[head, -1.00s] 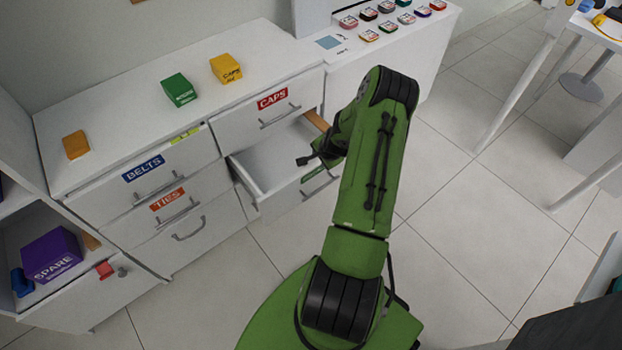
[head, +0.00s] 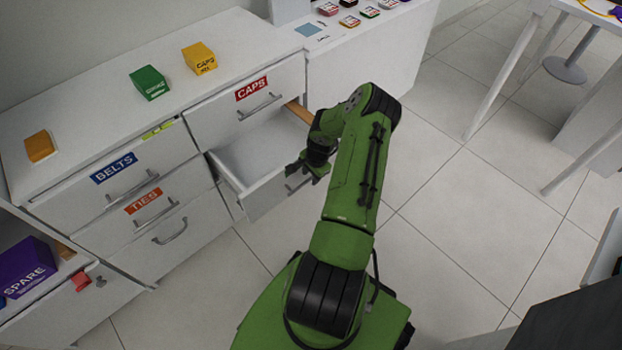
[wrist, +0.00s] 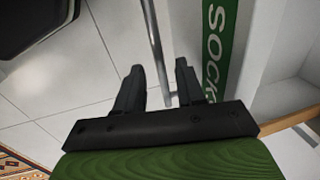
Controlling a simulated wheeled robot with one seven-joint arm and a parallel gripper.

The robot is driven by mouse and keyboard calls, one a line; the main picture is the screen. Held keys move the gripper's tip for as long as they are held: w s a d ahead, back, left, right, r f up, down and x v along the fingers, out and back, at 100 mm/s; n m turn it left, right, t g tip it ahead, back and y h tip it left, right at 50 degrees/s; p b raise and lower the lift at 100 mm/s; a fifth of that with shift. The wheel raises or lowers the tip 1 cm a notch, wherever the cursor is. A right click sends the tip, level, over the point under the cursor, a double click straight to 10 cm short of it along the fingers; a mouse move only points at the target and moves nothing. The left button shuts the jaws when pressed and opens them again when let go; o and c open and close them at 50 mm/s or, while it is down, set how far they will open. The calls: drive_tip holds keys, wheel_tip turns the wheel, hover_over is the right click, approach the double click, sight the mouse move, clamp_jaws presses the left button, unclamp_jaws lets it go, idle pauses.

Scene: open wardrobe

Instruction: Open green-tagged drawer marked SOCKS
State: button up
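The SOCKS drawer (head: 262,203) stands pulled out below the CAPS drawer (head: 225,115), and its white inside shows empty where visible. In the wrist view its green SOCKS tag (wrist: 217,45) runs upright to the right of my fingers. Its grey bar handle (wrist: 153,40) passes between my two fingertips. My gripper (wrist: 160,70) is open, its black fingers apart with gaps beside the bar. In the head view my gripper (head: 303,174) is at the drawer's front and hides most of the tag and handle.
The BELTS drawer (head: 85,185) and TIES drawer (head: 120,220) are to the left. A green box (head: 150,82), a yellow box (head: 199,58) and an orange box (head: 40,146) stand on top. The tiled floor (head: 450,190) right of my arm is clear.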

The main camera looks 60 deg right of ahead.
drive_tip(key=shift+w+f, duration=0.1)
drive_tip(key=shift+f, duration=0.4)
clamp_jaws()
drive_tip(key=shift+r, duration=0.1)
drive_tip(key=s, duration=0.1)
drive_tip(key=s+p, duration=0.1)
drive_tip(key=s, duration=0.1)
drive_tip(key=shift+s+a+p, duration=0.3)
drive_tip(key=shift+a, duration=0.05)
unclamp_jaws()
drive_tip(key=shift+w, duration=0.1)
